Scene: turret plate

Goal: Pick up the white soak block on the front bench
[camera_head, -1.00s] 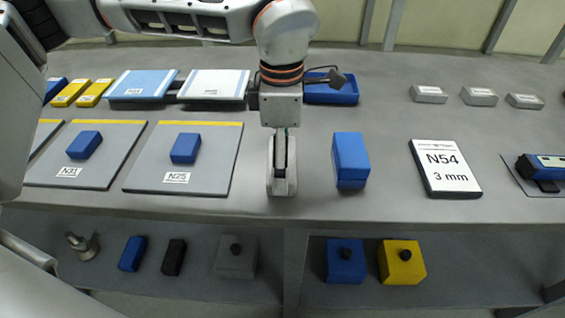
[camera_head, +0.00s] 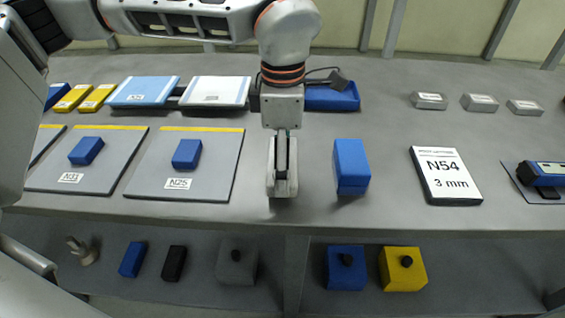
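My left gripper (camera_head: 283,190) points straight down over the middle of the grey bench (camera_head: 330,225), close to its front edge. I see it from the side, so I cannot tell how far apart its fingers are or whether anything is between them. My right gripper is not in view.
A white-topped N54 plate (camera_head: 446,175) lies right. A blue tray (camera_head: 333,97) is behind the gripper. Small grey labelled blocks (camera_head: 480,103) stand at the back right. A lower shelf holds several blocks.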

